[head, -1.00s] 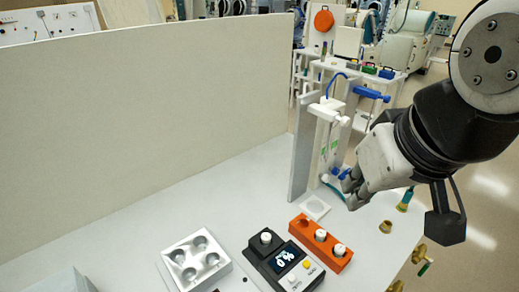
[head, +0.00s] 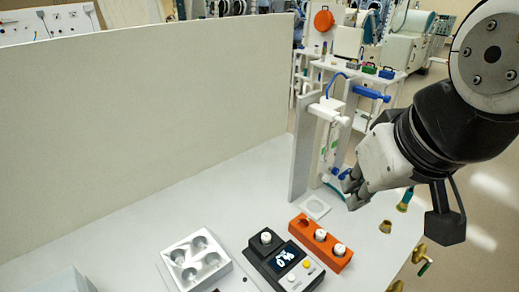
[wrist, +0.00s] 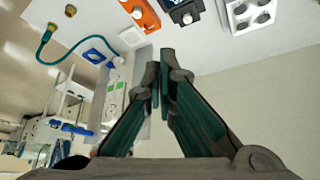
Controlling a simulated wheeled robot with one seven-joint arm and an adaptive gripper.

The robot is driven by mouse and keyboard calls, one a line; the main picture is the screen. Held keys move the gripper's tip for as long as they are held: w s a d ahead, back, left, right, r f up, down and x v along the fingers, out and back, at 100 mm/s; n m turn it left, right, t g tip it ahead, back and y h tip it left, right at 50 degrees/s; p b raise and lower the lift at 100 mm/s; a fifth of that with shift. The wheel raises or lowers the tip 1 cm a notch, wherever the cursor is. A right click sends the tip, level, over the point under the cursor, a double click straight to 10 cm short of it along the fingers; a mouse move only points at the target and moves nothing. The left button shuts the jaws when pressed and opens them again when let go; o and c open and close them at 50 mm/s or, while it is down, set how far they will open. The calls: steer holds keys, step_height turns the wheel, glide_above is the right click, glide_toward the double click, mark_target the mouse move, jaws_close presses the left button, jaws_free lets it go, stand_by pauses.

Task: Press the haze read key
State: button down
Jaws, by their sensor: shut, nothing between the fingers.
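The black haze meter (head: 273,251) sits on the bench with a lit display (head: 285,257). A white key (head: 291,278) and a yellow key (head: 306,264) are on its pale front panel; their labels are too small to read. A white-capped vial (head: 266,238) stands in its back part. In the wrist view only part of the meter (wrist: 184,12) shows, at the top edge. My gripper (head: 352,196) is shut and empty, above the bench and to the right of the meter, apart from the keys. Its closed fingers also show in the wrist view (wrist: 161,62).
An orange rack (head: 300,226) with white-capped vials stands right beside the meter. A white tray with round wells (head: 180,279) is to its left. A white stand with blue clamps (head: 300,160) rises behind my gripper. Brass fittings (head: 385,227) are at the right edge. Bare bench lies left of the stand.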

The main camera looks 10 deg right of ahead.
steer(key=m+g+h+p, duration=0.4)
steer(key=m+h+p, duration=0.3)
steer(key=h, duration=0.2)
glide_above(304, 261)
step_height(304, 261, down, 22)
steer(key=r, duration=0.1)
steer(key=shift+w+f, duration=0.1)
steer(key=shift+f, duration=0.15)
steer(key=shift+f, duration=0.1)
step_height(304, 261, down, 7)
steer(key=b, duration=0.3)
steer(key=shift+f, duration=0.8)
steer(key=shift+f, duration=0.15)
stand_by(0.5)
